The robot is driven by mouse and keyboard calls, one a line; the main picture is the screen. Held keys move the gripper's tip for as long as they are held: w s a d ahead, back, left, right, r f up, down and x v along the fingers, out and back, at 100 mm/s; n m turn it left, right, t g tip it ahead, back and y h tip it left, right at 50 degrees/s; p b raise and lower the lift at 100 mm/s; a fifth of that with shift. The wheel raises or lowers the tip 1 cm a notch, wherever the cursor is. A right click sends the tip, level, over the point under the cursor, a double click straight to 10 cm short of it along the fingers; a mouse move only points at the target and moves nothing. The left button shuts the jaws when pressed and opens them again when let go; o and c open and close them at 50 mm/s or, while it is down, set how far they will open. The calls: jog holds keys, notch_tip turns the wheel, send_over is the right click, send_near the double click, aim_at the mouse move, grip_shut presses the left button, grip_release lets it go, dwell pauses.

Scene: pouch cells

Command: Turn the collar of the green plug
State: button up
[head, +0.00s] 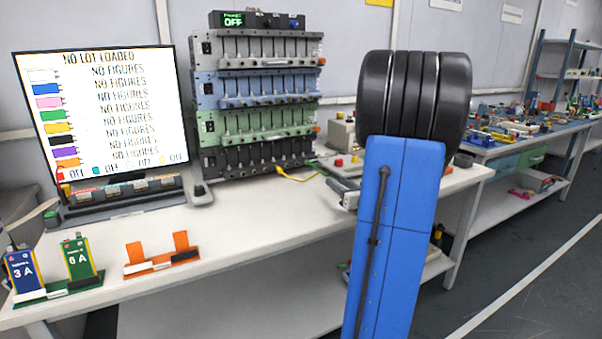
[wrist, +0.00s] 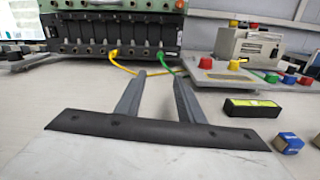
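The green plug (wrist: 170,60) sits at the lower front of the black rack unit in the wrist view, with its green cable trailing right. In the head view a small green bit shows by the rack's lower right corner (head: 312,164). My gripper (wrist: 161,76) is open and empty, its two fingers pointing towards the rack. The green plug appears just beyond and above the right fingertip; the gripper looks apart from it. In the head view my gripper (head: 344,192) is partly hidden behind my arm. The plug's collar is too small to make out.
A yellow plug (wrist: 113,56) is left of the green one, its cable crossing beyond my fingers. A panel with red and yellow knobs (wrist: 212,72) stands right.

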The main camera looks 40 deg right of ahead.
aim_at(310, 164)
jog(key=shift+s+d+f, duration=0.15)
jog(key=shift+w, duration=0.4)
jog(key=x, duration=1.6)
jog(key=shift+w, duration=0.25)
grip_shut()
